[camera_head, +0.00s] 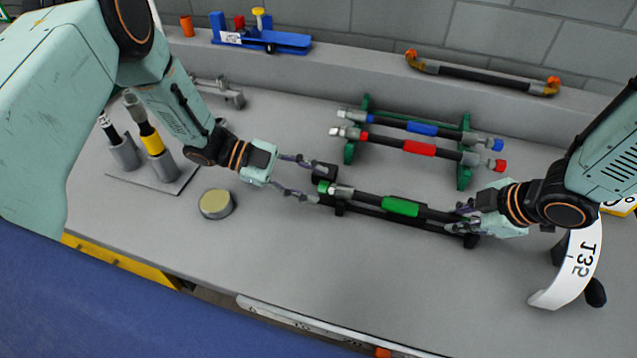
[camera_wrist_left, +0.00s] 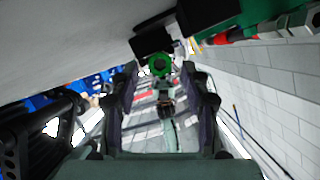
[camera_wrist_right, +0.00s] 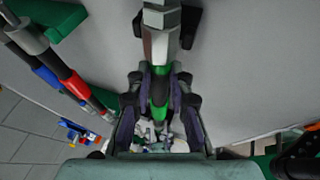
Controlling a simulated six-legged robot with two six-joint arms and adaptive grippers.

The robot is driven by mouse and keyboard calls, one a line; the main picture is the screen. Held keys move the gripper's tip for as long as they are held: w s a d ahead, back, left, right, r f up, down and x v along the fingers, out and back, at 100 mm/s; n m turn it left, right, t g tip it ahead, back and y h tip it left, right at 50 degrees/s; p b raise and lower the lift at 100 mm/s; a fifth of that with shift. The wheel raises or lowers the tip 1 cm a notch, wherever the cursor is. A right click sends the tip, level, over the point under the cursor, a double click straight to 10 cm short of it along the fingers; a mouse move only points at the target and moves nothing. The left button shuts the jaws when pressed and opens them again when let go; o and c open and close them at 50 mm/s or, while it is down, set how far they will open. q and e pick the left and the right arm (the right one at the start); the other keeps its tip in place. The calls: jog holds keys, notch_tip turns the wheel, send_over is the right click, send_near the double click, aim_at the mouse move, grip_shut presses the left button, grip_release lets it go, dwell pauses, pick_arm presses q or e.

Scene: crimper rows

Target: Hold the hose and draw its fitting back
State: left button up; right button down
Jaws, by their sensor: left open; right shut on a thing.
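The black hose with a green band (camera_head: 403,207) lies along a low black cradle (camera_head: 375,212). The green ring (camera_wrist_left: 160,65) faces the left wrist view. My left gripper (camera_head: 314,182) is open, its fingertips apart on either side of the ring, with no grip visible. My right gripper (camera_head: 468,215) is shut on the hose's right end. The right wrist view shows a green part (camera_wrist_right: 158,92) between its fingers, with silver metal (camera_wrist_right: 160,45) beyond.
A green rack (camera_head: 464,172) behind holds a blue-banded hose (camera_head: 420,128) and a red-banded hose (camera_head: 418,148). A round tin (camera_head: 216,204) and grey holders (camera_head: 123,154) stand left. The front bench is mostly clear.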

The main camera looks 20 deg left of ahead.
pick_arm(q)
jog(key=shift+x, duration=1)
grip_shut()
jog(key=shift+a, duration=1.45)
grip_release()
jog(key=shift+d, duration=0.1)
